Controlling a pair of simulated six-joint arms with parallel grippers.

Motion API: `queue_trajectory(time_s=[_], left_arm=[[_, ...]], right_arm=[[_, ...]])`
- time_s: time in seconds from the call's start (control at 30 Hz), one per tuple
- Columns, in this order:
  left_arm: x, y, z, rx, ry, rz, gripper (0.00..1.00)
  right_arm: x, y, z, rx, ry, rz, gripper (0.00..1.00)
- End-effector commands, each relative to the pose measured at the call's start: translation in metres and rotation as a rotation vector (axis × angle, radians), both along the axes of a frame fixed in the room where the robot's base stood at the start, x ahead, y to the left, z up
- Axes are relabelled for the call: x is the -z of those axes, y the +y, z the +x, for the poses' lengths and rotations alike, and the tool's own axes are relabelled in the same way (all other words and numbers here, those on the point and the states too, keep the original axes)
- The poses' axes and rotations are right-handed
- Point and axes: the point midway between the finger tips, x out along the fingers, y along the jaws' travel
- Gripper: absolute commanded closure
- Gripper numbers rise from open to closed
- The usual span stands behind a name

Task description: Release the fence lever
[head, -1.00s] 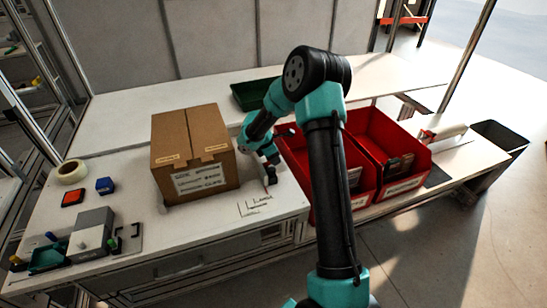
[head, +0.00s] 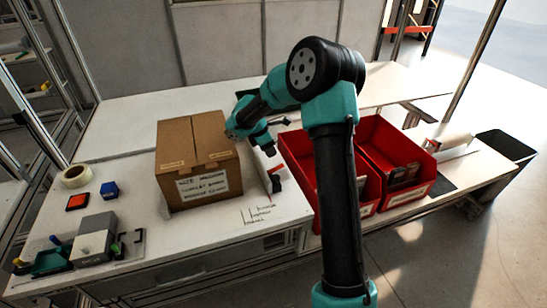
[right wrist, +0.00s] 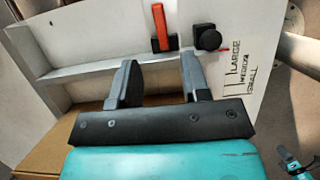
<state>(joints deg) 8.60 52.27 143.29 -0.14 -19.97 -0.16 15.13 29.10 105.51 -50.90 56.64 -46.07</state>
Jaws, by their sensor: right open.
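The fence lever (right wrist: 161,26) is an orange-red handle on a black base, standing on the pale fence rail (right wrist: 90,70) in the right wrist view. A black round knob (right wrist: 207,38) sits just right of it. In the head view the lever (head: 274,169) shows small and red, right of the cardboard box (head: 198,160). My right gripper (right wrist: 160,78) is open and empty. In the head view the right gripper (head: 265,143) is above and behind the lever, partly hidden. My left gripper is out of view.
Size labels (head: 262,213) reading large, medium and small are on the white table in front of the lever. Two red bins (head: 325,195) stand to the right. A grey device (head: 96,238) and a tape roll (head: 76,176) are at left.

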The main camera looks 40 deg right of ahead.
Motion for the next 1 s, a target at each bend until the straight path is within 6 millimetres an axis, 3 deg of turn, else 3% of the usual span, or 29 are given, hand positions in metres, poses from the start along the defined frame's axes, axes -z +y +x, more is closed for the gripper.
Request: queue_trajectory(time_s=[0.2,0.4,0.87,1.0], left_arm=[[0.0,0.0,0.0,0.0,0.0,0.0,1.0],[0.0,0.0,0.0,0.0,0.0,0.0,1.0],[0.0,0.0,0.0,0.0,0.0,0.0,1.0],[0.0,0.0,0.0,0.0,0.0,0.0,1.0]], right_arm=[[-0.04,0.014,0.007,-0.001,-0.003,0.0,0.57],[-0.064,0.023,0.01,0.0,-0.001,0.0,0.57],[-0.069,0.025,0.012,-0.001,0.0,0.002,0.57],[-0.068,0.033,0.021,-0.02,-0.004,0.032,0.57]])
